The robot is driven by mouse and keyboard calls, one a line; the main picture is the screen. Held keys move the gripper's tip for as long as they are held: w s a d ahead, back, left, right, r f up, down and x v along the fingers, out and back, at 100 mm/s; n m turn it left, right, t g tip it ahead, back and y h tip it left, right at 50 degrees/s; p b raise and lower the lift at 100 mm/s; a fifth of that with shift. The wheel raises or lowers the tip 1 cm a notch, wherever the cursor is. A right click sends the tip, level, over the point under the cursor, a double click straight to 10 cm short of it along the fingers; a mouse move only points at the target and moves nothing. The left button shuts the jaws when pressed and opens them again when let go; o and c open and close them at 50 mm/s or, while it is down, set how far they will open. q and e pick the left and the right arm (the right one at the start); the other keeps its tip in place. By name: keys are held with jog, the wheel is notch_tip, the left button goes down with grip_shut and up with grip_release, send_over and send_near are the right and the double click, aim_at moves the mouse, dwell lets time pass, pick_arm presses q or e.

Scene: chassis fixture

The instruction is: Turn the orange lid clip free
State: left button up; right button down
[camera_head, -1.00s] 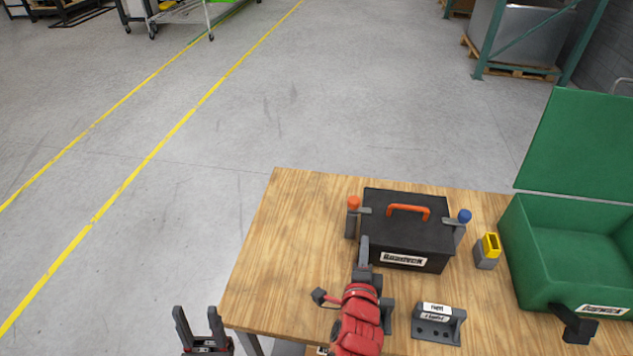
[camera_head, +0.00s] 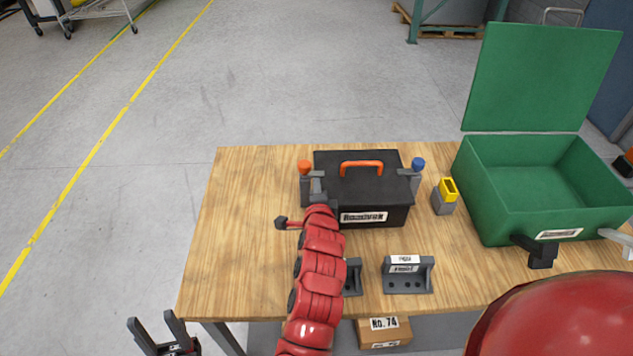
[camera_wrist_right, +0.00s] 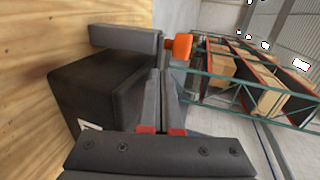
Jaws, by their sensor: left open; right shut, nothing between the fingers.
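The orange lid clip (camera_head: 305,168) stands at the left side of the black toolbox (camera_head: 385,213), a grey post and bar topped by an orange knob. In the right wrist view the orange knob (camera_wrist_right: 180,48) sits at the end of a grey bar, just beyond my fingertips. My right gripper (camera_head: 317,178) is shut and empty beside the clip, at the box's left front corner; its fingers also show in the wrist view (camera_wrist_right: 160,76). I cannot tell whether they touch the clip. My left gripper (camera_head: 156,328) is open and empty, left of the table's front edge.
A blue-knobbed clip (camera_head: 417,165) is on the box's right side, and an orange handle (camera_head: 362,165) is on its lid. A grey-yellow block (camera_head: 444,196), a green open case (camera_head: 545,225) and a labelled grey bracket (camera_head: 408,284) stand to the right. The table's left part is clear.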

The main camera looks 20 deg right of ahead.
jog(key=shift+w+d+r, duration=0.1)
jog(key=shift+w+r, duration=0.05)
jog(key=shift+w, duration=0.45)
jog(key=shift+w+d, duration=0.2)
jog(key=shift+w, duration=0.25)
jog(key=shift+f, duration=0.2)
